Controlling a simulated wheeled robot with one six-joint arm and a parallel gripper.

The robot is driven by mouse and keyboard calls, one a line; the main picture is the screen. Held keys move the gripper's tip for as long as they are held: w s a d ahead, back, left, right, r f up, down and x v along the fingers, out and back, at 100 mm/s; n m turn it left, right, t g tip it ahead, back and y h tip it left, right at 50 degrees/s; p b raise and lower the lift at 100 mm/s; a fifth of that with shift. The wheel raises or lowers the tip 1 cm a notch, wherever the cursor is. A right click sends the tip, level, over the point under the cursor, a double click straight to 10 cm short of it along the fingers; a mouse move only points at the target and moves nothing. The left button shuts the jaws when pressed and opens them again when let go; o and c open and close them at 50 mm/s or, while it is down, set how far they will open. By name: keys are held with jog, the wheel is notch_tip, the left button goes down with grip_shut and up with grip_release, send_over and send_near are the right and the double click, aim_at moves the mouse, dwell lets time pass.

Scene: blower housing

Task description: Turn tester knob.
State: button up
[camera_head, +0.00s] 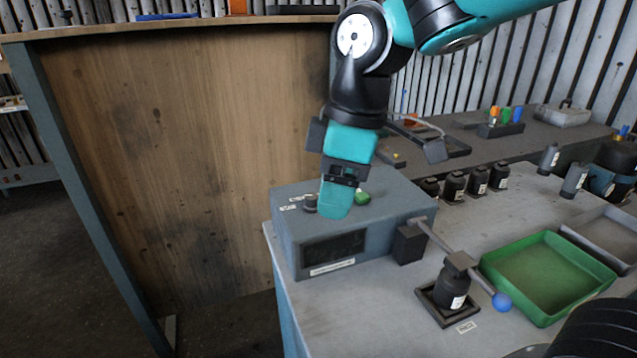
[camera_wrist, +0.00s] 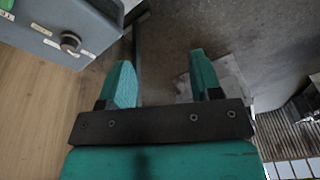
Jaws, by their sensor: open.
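The tester is a grey-blue box (camera_head: 400,212) with a dark display on its front, at the near left end of the bench. Its dark round knob (camera_head: 310,203) is on the top face, beside white labels. My gripper (camera_head: 336,207) has teal fingers pointing down, and they hide part of the box top right of the knob. In the wrist view the knob (camera_wrist: 70,42) is at the upper left, outside the left finger. My gripper (camera_wrist: 160,78) is open there, with nothing between its fingers.
A green button (camera_head: 363,199) is right of my fingers. A lever with a blue ball (camera_head: 502,302) stands by a black bottle (camera_head: 452,288). A green tray (camera_head: 548,276) and several dark bottles are farther right. A wooden panel (camera_head: 180,170) rises at the left.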

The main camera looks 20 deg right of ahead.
aim_at(312, 196)
jog(key=w+d+r+n+h+p, duration=0.1)
jog(key=w+d+r+n, duration=0.1)
jog(key=w+n, duration=0.5)
jog(key=w+d+r+n+h+p, duration=0.1)
jog(key=w+r+n+p, duration=0.1)
jog(key=w, duration=0.9)
jog(key=shift+n, duration=0.3)
jog(key=f, duration=0.5)
jog(key=f+p, duration=0.1)
jog(key=f, duration=0.5)
jog(key=f+p, duration=0.1)
jog(key=f, duration=0.5)
jog(key=shift+w+d, duration=0.1)
jog(key=shift+w, duration=0.2)
jog(key=c, duration=0.9)
jog(key=shift+c, duration=0.2)
